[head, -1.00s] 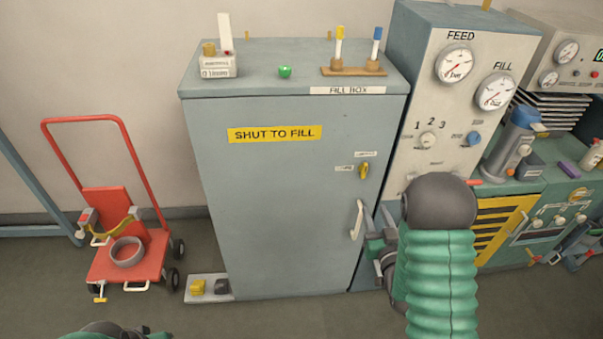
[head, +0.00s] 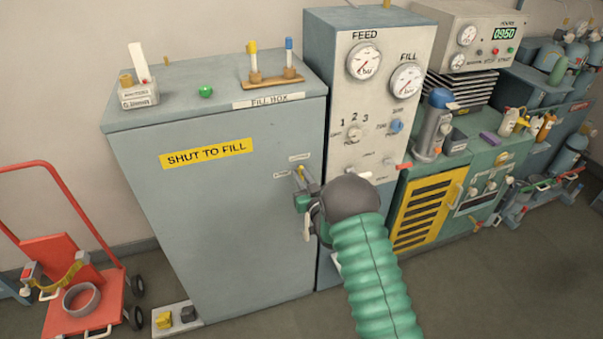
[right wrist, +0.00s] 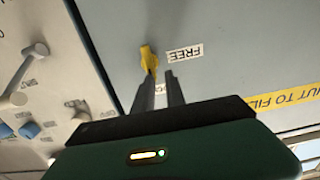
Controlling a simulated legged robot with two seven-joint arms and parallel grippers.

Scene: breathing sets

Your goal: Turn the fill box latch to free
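The fill box (head: 225,215) is a grey-blue cabinet with a "SHUT TO FILL" plate. Its yellow latch (head: 300,171) is on the door near the right edge, partly covered by my right gripper (head: 302,187). In the right wrist view the latch (right wrist: 148,58) stands roughly upright in the picture, with a "FREE" label (right wrist: 185,52) to its right. My right gripper (right wrist: 161,75) has its two fingers apart, tips just at the latch's near end; the left finger is closest. I cannot tell whether they touch. My left gripper is not in view.
The door handle (head: 307,226) is just below the latch, partly hidden by my gripper. The gauge panel (head: 375,50) stands right of the box. A red trolley (head: 65,275) stands left.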

